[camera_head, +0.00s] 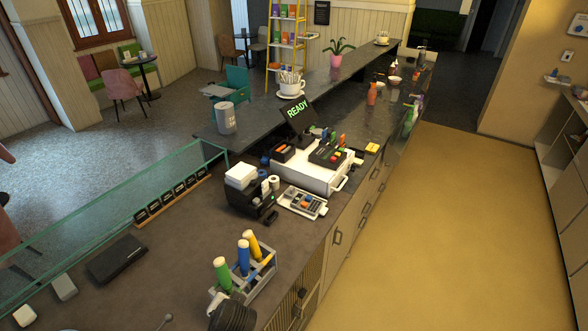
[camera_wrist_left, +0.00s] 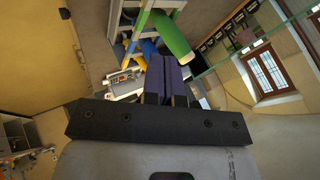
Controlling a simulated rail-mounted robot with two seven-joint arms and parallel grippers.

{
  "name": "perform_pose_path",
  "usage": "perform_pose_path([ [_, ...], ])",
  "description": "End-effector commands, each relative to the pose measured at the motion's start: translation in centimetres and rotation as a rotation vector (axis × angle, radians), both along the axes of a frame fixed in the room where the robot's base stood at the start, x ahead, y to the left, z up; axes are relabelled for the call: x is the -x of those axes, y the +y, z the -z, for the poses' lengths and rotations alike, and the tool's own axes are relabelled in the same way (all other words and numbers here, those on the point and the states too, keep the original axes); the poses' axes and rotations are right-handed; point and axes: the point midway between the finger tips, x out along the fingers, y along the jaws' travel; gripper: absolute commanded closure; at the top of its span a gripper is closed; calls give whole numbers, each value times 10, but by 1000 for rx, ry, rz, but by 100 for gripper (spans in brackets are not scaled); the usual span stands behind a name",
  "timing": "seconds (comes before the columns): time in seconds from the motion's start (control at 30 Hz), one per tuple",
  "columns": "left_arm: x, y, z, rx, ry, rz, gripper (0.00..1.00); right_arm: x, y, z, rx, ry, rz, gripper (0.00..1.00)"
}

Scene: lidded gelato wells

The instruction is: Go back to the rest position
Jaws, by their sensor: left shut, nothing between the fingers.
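My left gripper (camera_wrist_left: 168,80) shows in the left wrist view, its dark fingers together with nothing between them. Beyond the fingers is a grey caddy (camera_wrist_left: 125,22) with a green bottle (camera_wrist_left: 172,36), a blue one and a yellow one, seen tilted. The gripper appears apart from them, though the fingers cover part of the view. In the head view the same green bottle (camera_head: 222,273) stands in the caddy on the counter. My right gripper is in neither view.
The dark counter (camera_head: 185,262) holds a black printer (camera_head: 247,195), a white cash drawer (camera_head: 312,172) and a READY screen (camera_head: 297,114). A glass guard (camera_head: 120,200) runs along its left side. A dark ribbed object (camera_head: 233,317) is at the bottom edge. The tan floor (camera_head: 440,220) is clear.

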Motion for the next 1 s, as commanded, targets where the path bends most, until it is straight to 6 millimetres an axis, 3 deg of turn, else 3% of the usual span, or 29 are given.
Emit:
perform_pose_path([
  [0.1,36,-3,-36,273,-105,-53,100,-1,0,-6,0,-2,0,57],
  [0.17,62,-1,-48,374,-129,-57,100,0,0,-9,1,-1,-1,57],
  [0.27,115,8,-61,483,-136,-43,100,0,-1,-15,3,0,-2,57],
  [0.43,194,32,-52,511,-74,-92,100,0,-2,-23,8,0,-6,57],
  [0.6,255,46,-15,481,76,-155,100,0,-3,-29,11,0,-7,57],
  [0.8,301,48,8,466,191,-180,100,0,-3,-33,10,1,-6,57],
  [1.0,311,48,12,464,215,-186,100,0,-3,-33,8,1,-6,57],
])
